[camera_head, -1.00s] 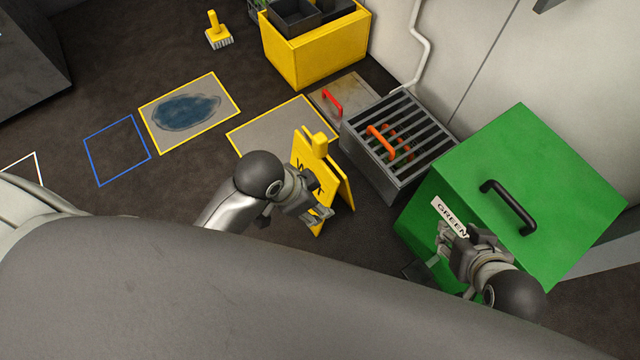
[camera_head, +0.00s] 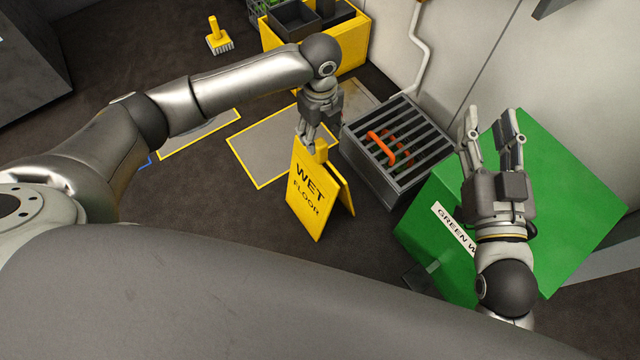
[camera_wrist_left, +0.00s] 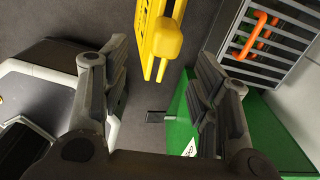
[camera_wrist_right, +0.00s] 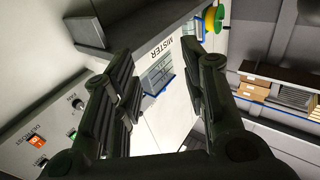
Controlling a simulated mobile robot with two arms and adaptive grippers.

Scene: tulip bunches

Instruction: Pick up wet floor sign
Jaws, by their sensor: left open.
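The yellow wet floor sign (camera_head: 308,192) stands upright on the dark floor as a folded A-frame, with "WET FLOOR" on the panel facing me. A yellow knob-like handle (camera_head: 320,151) is at its top. My left gripper (camera_head: 308,146) is over the sign's top, close to the handle. In the left wrist view the handle (camera_wrist_left: 165,40) shows between the spread fingers, towards the far end. The left gripper is open and empty; contact cannot be told. My right gripper (camera_head: 490,122) is open and empty, raised over the green bin with its fingers pointing up the picture.
A grey slatted crate (camera_head: 386,168) with an orange handle stands close right of the sign. The green bin (camera_head: 560,170) is further right. A yellow box (camera_head: 356,58) and a yellow brush (camera_head: 218,38) are behind. Floor left of the sign is clear.

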